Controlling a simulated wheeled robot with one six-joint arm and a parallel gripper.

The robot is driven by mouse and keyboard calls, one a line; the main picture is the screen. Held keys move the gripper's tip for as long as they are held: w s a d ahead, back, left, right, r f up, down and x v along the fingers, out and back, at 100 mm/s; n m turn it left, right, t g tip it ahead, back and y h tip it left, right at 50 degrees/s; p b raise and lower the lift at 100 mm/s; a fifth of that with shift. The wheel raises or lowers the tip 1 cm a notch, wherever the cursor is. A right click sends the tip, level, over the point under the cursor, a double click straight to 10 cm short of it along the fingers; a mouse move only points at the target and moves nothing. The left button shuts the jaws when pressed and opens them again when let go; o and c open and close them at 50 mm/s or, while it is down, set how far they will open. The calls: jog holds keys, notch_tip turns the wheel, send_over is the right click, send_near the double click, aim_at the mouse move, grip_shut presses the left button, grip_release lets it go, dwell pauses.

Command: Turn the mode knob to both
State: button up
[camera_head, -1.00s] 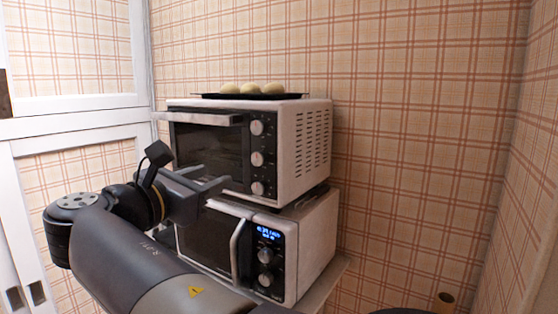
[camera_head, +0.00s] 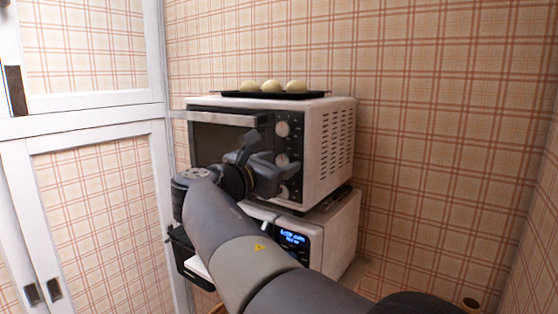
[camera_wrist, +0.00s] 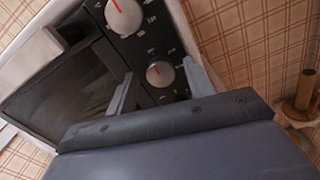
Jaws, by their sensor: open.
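The white toaster oven (camera_head: 328,150) stands on a microwave (camera_head: 341,238) and has a dark front panel with a column of knobs. The top knob (camera_head: 283,129) is clear; the middle knob (camera_head: 282,159) and bottom knob (camera_head: 284,193) are partly behind my gripper (camera_head: 280,168). The wrist view shows two silver knobs with red marks, an upper one (camera_wrist: 123,17) and a lower one (camera_wrist: 159,73). My open gripper (camera_wrist: 158,70) has a finger on each side of the lower one in the picture; contact is not visible. The printed labels are too small to read.
A black tray (camera_head: 230,94) with three pale buns (camera_head: 271,86) sits on top of the oven. White panelled doors (camera_head: 85,130) are at the left. A dark-edged thing (camera_head: 180,250) shows low left, partly behind my arm. A brown cylinder (camera_wrist: 306,88) stands at right.

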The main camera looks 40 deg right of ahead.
jog(key=shift+d, duration=0.3)
jog(key=shift+c, duration=0.2)
jog(key=c, duration=0.9)
